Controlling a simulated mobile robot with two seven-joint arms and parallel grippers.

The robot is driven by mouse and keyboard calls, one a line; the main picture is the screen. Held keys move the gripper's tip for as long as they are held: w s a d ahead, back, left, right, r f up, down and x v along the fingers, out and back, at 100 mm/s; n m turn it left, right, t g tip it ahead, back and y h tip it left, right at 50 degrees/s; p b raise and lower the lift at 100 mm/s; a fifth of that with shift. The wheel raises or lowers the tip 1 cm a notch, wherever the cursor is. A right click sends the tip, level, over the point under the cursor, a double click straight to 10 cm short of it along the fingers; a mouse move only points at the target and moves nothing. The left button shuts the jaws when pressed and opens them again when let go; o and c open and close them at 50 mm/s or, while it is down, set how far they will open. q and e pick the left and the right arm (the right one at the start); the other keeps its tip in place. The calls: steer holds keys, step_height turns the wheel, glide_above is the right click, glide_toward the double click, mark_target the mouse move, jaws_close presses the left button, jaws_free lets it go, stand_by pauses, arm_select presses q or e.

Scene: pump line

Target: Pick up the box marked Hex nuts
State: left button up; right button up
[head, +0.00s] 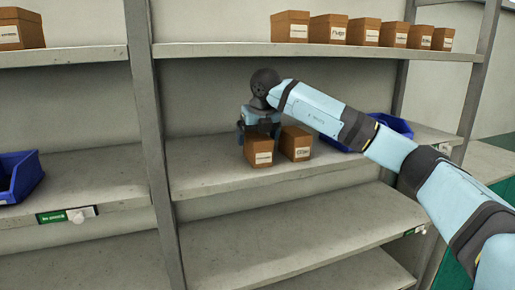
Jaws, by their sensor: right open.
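Two brown cardboard boxes stand side by side on the middle shelf: a left box (262,150) and a right box (296,143). Each has a white label on its front, too small to read surely, so I cannot tell which box is marked Hex nuts. My right gripper (259,133) points down, open, just above and behind the left box. Its lower fingers are partly hidden by that box, and I cannot tell whether they touch it. My left gripper is not in view.
The upper shelf (275,50) holds a row of similar labelled boxes, with another box (20,29) at the far left. Blue bins stand right (395,125) and left (18,176). A grey upright (153,130) divides the bays. The lower shelf (290,243) is bare.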

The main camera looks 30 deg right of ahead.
steer(key=shift+f, duration=0.25)
stand_by(0.4)
steer(key=c, duration=1.1)
